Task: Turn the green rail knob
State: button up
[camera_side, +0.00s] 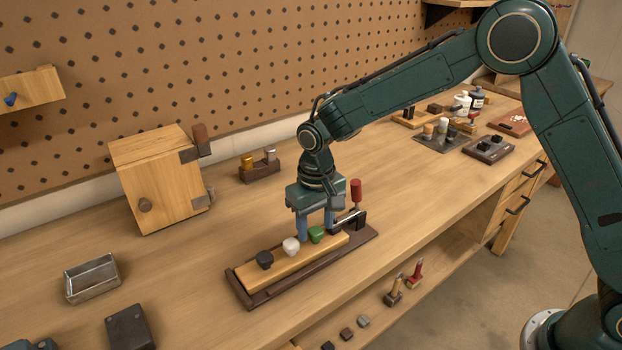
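The green knob (316,234) sits on a light wooden rail with a dark base (245,292), in the middle of the side view. My gripper (316,232) points down over the rail. Its two blue-grey fingers are apart, one on each side of the green knob at about its height. I cannot tell whether they touch the knob. A white knob (291,246) and a black knob (264,260) stand to the left on the same rail.
A red-handled lever (356,190) with a dark block stands close to the right of my gripper. A wooden box (158,180) stands behind on the left, with a metal tray (92,278) in front. Several small items crowd the far right bench. The bench right of the rail is clear.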

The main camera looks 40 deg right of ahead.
aim_at(316, 230)
jog(key=shift+r, duration=0.1)
notch_tip(316, 230, up, 14)
jog(key=shift+f, duration=0.2)
dwell(0.6)
dwell(0.3)
jog(key=s+d+r+t, duration=0.2)
jog(key=s+d+r, duration=0.3)
jog(key=s, duration=0.2)
jog(key=s+d+r+t, duration=0.1)
jog(key=s+d+r, duration=0.4)
jog(key=s, duration=0.2)
jog(key=s+d+f+t, duration=0.1)
jog(key=s+d, duration=0.1)
jog(key=s, duration=0.5)
jog(key=s+d+f+t, duration=0.1)
jog(key=s+d+f, duration=0.1)
jog(key=s, duration=0.6)
jog(key=shift+d+f+t, duration=0.3)
jog(key=shift+d, duration=0.45)
